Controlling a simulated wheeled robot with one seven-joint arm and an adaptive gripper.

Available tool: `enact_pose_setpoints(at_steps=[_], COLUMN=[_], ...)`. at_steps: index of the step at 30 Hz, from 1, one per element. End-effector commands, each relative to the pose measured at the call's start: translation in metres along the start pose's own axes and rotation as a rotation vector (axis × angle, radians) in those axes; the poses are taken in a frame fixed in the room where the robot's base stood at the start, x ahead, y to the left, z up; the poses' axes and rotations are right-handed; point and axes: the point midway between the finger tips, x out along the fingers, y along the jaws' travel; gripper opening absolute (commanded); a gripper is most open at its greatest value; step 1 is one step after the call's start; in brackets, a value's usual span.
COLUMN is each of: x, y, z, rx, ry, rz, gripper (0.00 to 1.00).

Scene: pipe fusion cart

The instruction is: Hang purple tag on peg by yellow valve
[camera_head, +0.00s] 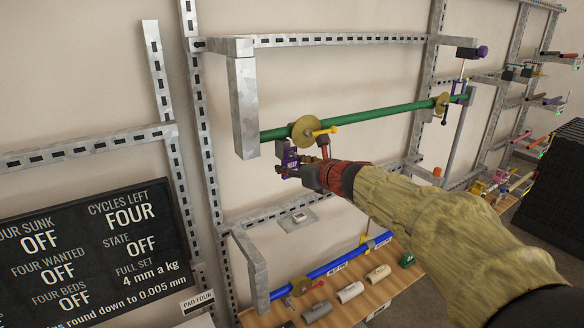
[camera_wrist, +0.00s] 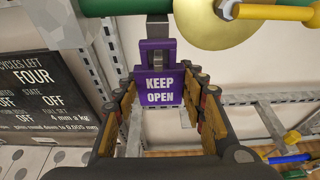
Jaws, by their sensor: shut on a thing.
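The purple tag (camera_wrist: 160,86), reading "KEEP OPEN", is upright between the fingers of my gripper (camera_wrist: 170,90) in the wrist view. My gripper is shut on the tag. In the head view the tag (camera_head: 290,158) and gripper (camera_head: 293,170) are just below the near end of the green pipe. The yellow valve handle (camera_head: 324,131) sticks out beside a brass disc (camera_head: 306,131), right of the tag; the handle also shows in the wrist view (camera_wrist: 270,13). A grey metal piece (camera_wrist: 157,28) below the pipe meets the tag's top. I cannot tell whether the tag hangs on it.
The green pipe (camera_head: 375,113) runs along a slotted metal frame (camera_head: 340,40). Another valve with a black lever (camera_head: 443,104) is at its far end, near a purple piece (camera_head: 463,98). A black sign (camera_head: 95,255) stands left.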

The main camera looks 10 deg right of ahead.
Motion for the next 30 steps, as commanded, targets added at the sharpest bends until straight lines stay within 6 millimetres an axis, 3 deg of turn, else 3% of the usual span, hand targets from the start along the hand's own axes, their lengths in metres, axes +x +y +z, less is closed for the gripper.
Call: enact_pose_setpoints(at_steps=[5,6,17,30], x=[0.0000,0.0000,0.0000,0.0000], y=[0.0000,0.0000,0.0000,0.0000], z=[-0.0001,0.0000,-0.0001,-0.0002], rx=[0.000,0.000,0.000,0.000], ry=[0.000,0.000,0.000,0.000], rz=[0.000,0.000,0.000,0.000], gripper=[0.28,0.41,0.62,0.68])
